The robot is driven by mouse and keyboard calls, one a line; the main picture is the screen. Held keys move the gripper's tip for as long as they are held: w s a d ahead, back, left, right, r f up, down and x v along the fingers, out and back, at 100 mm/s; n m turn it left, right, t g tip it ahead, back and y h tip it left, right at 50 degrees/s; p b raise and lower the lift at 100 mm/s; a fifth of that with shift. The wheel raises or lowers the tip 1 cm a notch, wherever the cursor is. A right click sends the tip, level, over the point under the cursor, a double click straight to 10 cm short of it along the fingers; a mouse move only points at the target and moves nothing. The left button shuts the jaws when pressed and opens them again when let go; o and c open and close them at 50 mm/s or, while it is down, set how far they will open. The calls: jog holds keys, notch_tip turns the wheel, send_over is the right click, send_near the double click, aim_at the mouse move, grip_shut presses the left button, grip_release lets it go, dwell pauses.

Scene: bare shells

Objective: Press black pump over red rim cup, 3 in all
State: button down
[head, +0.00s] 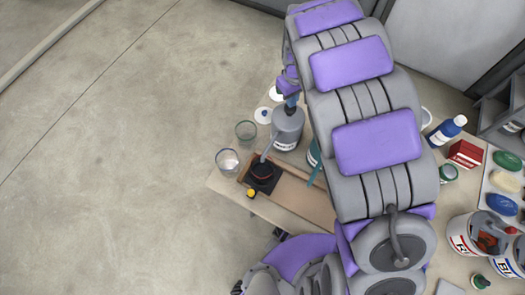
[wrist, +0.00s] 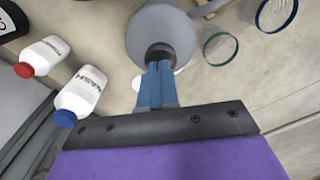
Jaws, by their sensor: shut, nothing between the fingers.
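A grey pump bottle (head: 287,125) stands on the table, and its spout reaches down-left toward a dark cup with a reddish rim (head: 262,170). That cup sits on a black square in a wooden tray. My gripper (head: 291,102) is shut and empty, directly above the bottle top. In the wrist view, the blue fingers (wrist: 156,84) are together and their tips overlap the dark pump head (wrist: 160,55) of the grey bottle (wrist: 160,22). I cannot tell whether they touch it. The red rim cup is not visible in the wrist view.
A clear glass (head: 227,160) and a green-rimmed glass (head: 246,131) stand left of the bottle. The wooden tray (head: 305,199) runs along the table front. Open floor lies left of the table.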

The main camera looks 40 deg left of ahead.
jog(key=shift+f+b, duration=0.3)
jog(key=shift+f, duration=1.2)
jog(key=shift+r+p, duration=0.4)
jog(key=shift+r, duration=1.2)
jog(key=shift+f, duration=0.2)
jog(key=shift+f+b, duration=0.3)
jog(key=shift+f, duration=1.05)
jog(key=shift+r+p, duration=0.4)
jog(key=shift+r, duration=1.15)
jog(key=shift+f, duration=0.2)
